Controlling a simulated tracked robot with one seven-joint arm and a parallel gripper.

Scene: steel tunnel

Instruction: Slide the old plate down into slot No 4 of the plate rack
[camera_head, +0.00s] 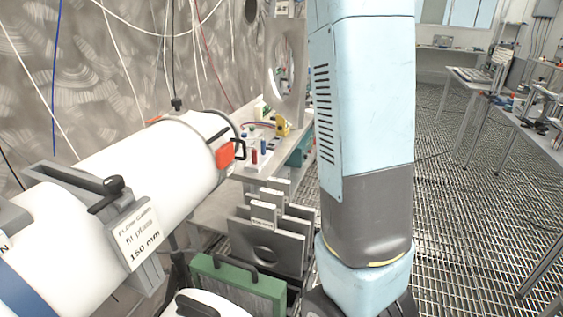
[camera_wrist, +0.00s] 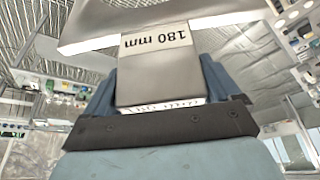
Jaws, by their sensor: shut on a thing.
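The old plate (camera_head: 288,28), grey with a large round hole, stands upright in the air in the head view, its right side hidden by my arm. In the wrist view my gripper (camera_wrist: 158,84) is shut on its grey handle block (camera_wrist: 150,88), which carries a "180 mm" label. The blue fingers lie on both sides of the block. The plate rack (camera_head: 262,214) is low in the middle of the head view, below the held plate. Its upright grey dividers or plates stand close together; a round hole shows in the front one. I cannot read its slot numbers.
A white pipe (camera_head: 150,165) with a red latch (camera_head: 225,155) runs along the left. A sign reading "fit plate 150 mm" (camera_head: 139,238) hangs on its near fitting. A green case (camera_head: 238,285) stands before the rack. A bench with small items is behind; grated floor is clear at right.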

